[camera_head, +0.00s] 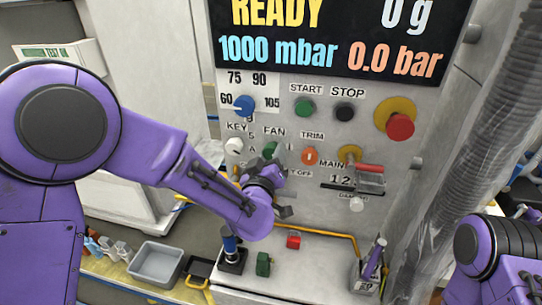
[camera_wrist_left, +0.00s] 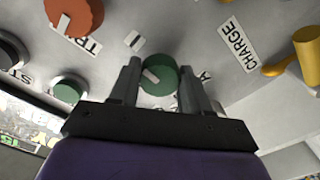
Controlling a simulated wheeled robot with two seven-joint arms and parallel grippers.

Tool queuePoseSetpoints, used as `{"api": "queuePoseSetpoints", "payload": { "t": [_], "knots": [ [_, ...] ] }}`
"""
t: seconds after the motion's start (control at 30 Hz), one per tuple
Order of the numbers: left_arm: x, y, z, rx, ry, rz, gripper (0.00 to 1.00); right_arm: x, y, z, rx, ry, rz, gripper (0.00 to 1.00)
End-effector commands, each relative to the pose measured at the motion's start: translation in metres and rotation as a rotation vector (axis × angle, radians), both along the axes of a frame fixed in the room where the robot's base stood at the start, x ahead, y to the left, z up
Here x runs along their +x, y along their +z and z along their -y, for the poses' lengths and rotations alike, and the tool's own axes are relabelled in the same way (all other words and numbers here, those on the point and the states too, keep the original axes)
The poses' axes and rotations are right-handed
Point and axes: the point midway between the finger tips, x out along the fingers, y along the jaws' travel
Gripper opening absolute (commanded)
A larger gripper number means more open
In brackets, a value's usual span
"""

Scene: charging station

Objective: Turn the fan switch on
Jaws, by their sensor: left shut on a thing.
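The fan switch is a round green knob (camera_head: 270,149) under the FAN label on the grey panel (camera_head: 330,130). In the left wrist view the green knob (camera_wrist_left: 158,77) has a pale pointer mark and sits between the two fingers. My left gripper (camera_head: 272,166) reaches the panel from the lower left and is shut on this knob. It also shows in the left wrist view (camera_wrist_left: 159,72), one finger on each side of the knob. In the head view the gripper partly hides the knob and its lower label. My right gripper is not in view.
A blue dial (camera_head: 244,104), a white key knob (camera_head: 234,146) and an orange TRIM knob (camera_head: 310,156) are close by. A red emergency button (camera_head: 400,126) is at the right. The ledge below holds a red block (camera_head: 293,240) and a green block (camera_head: 263,264).

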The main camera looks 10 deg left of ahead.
Motion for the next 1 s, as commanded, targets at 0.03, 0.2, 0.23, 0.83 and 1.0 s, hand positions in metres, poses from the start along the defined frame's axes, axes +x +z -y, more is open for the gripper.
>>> {"api": "queuePoseSetpoints", "payload": {
  "t": [0.03, 0.2, 0.23, 0.83, 1.0],
  "knots": [
    [-0.001, -0.002, 0.0, 0.004, -0.001, -0.004, 0.16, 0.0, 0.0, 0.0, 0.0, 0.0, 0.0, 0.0],
    [-0.001, -0.002, 0.0, 0.004, -0.001, -0.004, 0.16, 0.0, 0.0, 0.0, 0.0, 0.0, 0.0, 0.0],
    [-0.001, -0.002, 0.0, 0.004, -0.001, -0.004, 0.16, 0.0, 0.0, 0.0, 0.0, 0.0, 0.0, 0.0],
    [-0.02, -0.003, 0.001, 0.002, -0.003, -0.001, 0.71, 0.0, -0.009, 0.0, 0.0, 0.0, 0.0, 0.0],
    [-0.062, -0.003, 0.001, 0.003, -0.002, 0.0, 0.71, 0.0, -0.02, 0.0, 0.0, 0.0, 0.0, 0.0]
  ]
}}
